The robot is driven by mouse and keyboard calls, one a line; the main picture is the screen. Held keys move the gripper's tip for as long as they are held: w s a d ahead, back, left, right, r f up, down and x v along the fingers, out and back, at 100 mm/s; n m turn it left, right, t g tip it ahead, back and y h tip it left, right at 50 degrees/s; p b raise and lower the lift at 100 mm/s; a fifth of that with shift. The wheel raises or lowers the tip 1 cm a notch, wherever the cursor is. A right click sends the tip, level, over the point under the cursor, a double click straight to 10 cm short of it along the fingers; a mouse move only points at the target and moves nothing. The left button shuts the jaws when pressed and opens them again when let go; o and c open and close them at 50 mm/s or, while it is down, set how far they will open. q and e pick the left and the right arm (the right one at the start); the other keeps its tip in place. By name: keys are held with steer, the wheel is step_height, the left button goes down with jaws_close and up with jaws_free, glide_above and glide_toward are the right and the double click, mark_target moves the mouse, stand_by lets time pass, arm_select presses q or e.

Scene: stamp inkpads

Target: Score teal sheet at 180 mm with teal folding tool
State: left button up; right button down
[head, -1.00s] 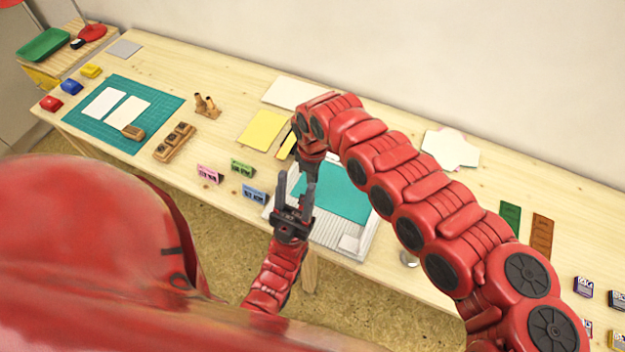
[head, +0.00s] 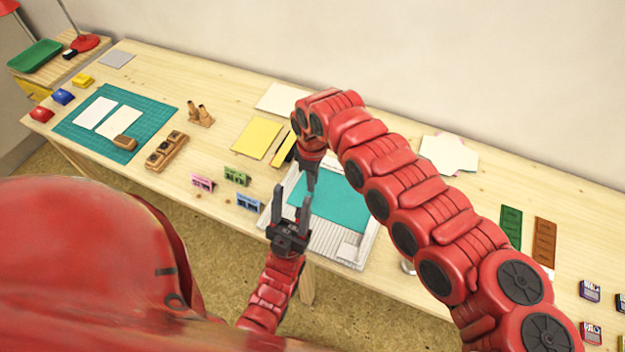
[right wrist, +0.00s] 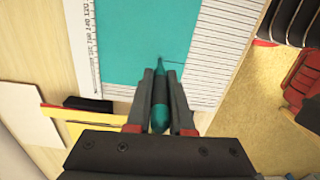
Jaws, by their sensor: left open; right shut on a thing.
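The teal sheet (head: 335,205) lies flat on the white ridged scoring board (head: 352,247); it also shows in the right wrist view (right wrist: 130,35). My right gripper (right wrist: 160,88) is shut on the teal folding tool (right wrist: 160,110). The tool's pointed tip is at the sheet, and a short thin dark line runs right from it. Whether the tip touches the sheet is hard to tell. In the head view my right gripper (head: 312,184) is over the sheet's left part, and the tool is not clear there. My left gripper (head: 291,197) is open and empty near the board's front left corner.
Pink, green and blue stamp blocks (head: 248,201) stand left of the board. A yellow sheet (head: 257,138) lies behind them. A ruler scale (right wrist: 91,45) runs along the board's edge. My left gripper is close to my right one.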

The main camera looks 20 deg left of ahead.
steer(key=shift+w+f+b, duration=0.25)
steer(key=shift+w+b, duration=0.45)
steer(key=shift+b, duration=0.65)
steer(key=shift+w+b, duration=0.25)
steer(key=shift+b, duration=0.1)
steer(key=shift+r, duration=0.15)
steer(key=shift+w+f+b, duration=0.2)
steer(key=shift+w+b, duration=0.2)
steer(key=shift+b, duration=0.35)
steer(key=shift+w+d+b, duration=0.1)
steer(key=shift+w+b, duration=0.3)
steer(key=shift+b, duration=0.25)
steer(key=shift+w+r, duration=0.25)
